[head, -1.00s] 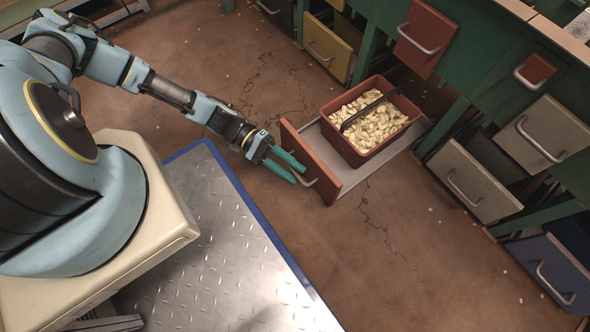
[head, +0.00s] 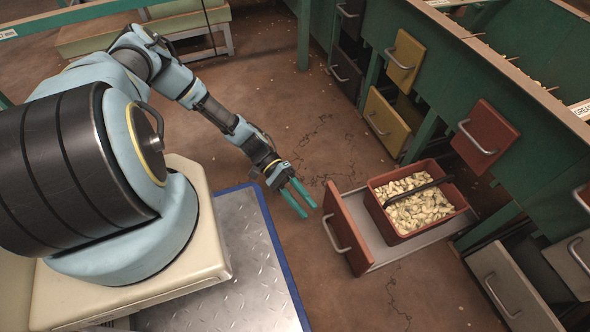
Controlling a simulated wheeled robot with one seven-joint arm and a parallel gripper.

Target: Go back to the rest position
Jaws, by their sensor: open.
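My gripper (head: 300,198) has two teal fingers that are apart, with nothing between them. It is just left of the red-fronted drawer (head: 345,232), clear of its handle (head: 336,236). The drawer is pulled out on a grey tray. A red bin (head: 407,233) with a dark carrying handle stands on the tray, filled with pale nuts (head: 418,205). My arm reaches out from the upper left, partly extended.
Green hopper benches with yellow (head: 385,122), red (head: 485,137) and grey (head: 512,290) drawer fronts line the right side. A pale bench (head: 185,22) stands at the back left. Brown floor with scattered nuts is open around my gripper.

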